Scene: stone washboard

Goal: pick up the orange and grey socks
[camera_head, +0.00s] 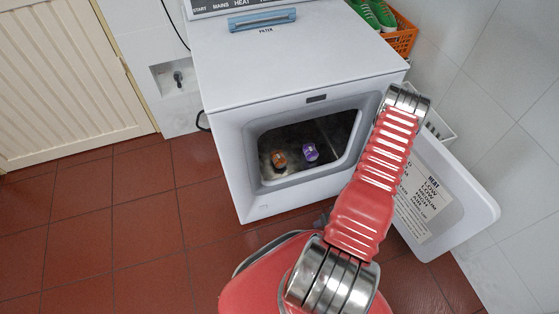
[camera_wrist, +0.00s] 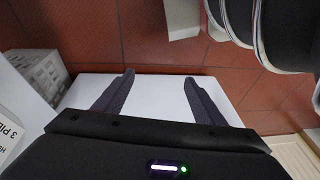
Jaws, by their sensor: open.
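A small orange and grey bundle, seemingly the socks (camera_head: 279,159), lies inside the dark drum of the white dryer (camera_head: 225,130), near the left of its opening. A purple and white bundle (camera_head: 310,152) lies to its right. My gripper (camera_wrist: 158,88) shows in the wrist view with its two dark fingers apart and nothing between them. A plain white surface lies beyond the fingers. The socks are not visible in the wrist view. In the head view my red arm rises past the right side of the dryer opening, and my gripper cannot be made out.
The dryer door (camera_head: 460,205) hangs open to the right, behind my arm. An orange crate (camera_head: 401,38) with green shoes (camera_head: 376,14) stands at the back right. A white basket (camera_head: 438,125) is partly hidden by my arm. The red tiled floor (camera_head: 110,225) at left is clear.

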